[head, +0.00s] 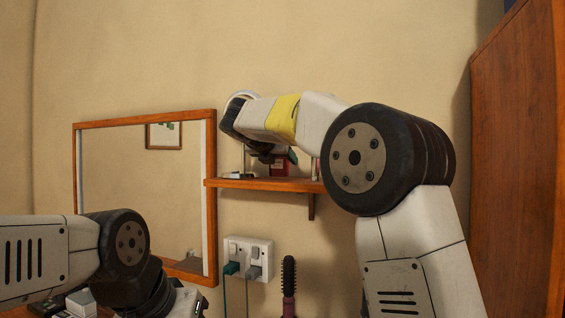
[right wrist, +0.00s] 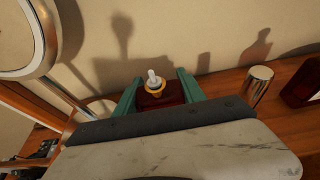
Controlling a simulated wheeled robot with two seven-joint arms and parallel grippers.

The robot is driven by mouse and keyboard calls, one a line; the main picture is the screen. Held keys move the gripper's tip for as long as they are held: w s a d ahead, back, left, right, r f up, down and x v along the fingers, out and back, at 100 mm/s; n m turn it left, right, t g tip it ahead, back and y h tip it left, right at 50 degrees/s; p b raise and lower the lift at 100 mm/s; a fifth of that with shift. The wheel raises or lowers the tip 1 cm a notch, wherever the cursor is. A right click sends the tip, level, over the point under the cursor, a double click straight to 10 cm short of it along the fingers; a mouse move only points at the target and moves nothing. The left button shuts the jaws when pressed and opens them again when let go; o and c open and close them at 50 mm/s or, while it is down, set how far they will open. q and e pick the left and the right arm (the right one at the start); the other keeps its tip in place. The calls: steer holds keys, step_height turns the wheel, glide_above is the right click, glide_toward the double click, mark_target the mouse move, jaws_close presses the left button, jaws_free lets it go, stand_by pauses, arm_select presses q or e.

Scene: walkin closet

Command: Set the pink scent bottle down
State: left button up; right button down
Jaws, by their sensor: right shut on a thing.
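The pink scent bottle (right wrist: 158,99) shows dark red in the right wrist view, with a gold collar and a pale stopper. It stands between the two green fingers of my right gripper (right wrist: 157,90), which is shut on it. In the head view a red patch that looks like the bottle (head: 281,167) shows under my right wrist, just above the wooden wall shelf (head: 262,184). The bottle's base is hidden in the right wrist view, so I cannot tell whether it touches the shelf. My left arm is low at the left; its fingers are not clear.
A chrome cylinder (right wrist: 259,86) and a dark red box (right wrist: 304,84) stand right of the bottle on the shelf. A round mirror (right wrist: 22,35) is close on the left. A framed wall mirror (head: 145,117), sockets (head: 248,258) and a hairbrush (head: 289,277) are nearby.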

steer(key=shift+f, duration=0.3)
steer(key=shift+f, duration=0.15)
steer(key=c, duration=0.7)
jaws_free()
steer(key=v, duration=1.2)
steer(key=shift+d, duration=0.1)
